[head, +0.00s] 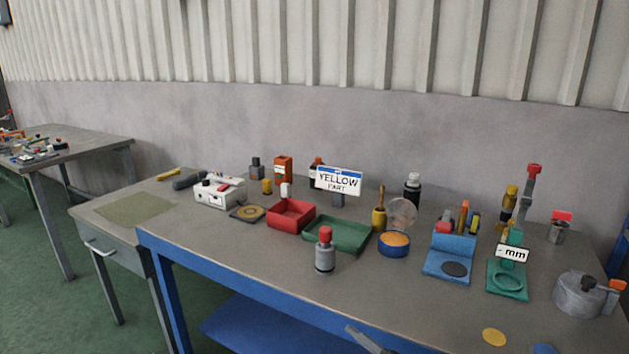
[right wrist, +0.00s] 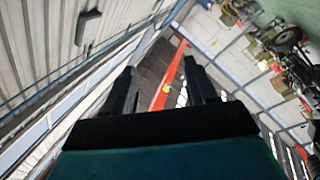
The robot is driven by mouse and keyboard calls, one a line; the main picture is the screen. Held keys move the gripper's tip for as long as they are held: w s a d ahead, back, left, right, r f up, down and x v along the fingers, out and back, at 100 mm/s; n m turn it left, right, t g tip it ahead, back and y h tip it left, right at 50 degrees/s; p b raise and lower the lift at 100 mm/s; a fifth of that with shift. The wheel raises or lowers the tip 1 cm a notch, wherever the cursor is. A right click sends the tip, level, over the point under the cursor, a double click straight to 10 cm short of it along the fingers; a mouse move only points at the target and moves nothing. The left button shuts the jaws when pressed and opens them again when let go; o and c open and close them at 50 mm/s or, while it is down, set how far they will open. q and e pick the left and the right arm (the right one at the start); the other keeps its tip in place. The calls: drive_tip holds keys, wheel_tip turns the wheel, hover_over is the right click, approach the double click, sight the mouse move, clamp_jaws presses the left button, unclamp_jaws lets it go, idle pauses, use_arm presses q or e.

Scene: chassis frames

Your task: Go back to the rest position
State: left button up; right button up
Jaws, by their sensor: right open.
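My right gripper (right wrist: 162,78) shows in the right wrist view, with its two dark fingers spread apart and nothing between them. Beyond the fingers are a tilted view of the hall, a ribbed wall and a red-orange beam (right wrist: 169,78). No gripper can be clearly made out in the head view. A small grey piece (head: 366,340) shows at its bottom edge, and I cannot tell what it is. My left gripper does not show.
Another table (head: 85,143) stands far left.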

drive_tip(key=s+d+f+m+g+h, duration=0.1)
drive_tip(key=s+d+f+m+h, duration=0.4)
drive_tip(key=s, duration=0.4)
drive_tip(key=s+d+f+m+g+h, duration=0.1)
drive_tip(key=s+d+f+m+h, duration=0.5)
drive_tip(key=s+f+m+h, duration=0.1)
drive_tip(key=s+f+m, duration=0.1)
drive_tip(key=s+m, duration=0.1)
drive_tip(key=m, duration=0.1)
drive_tip(key=shift+s+d+f+m+h, duration=0.25)
drive_tip(key=shift+s+d+m+h, duration=0.05)
drive_tip(key=shift+s+h, duration=0.1)
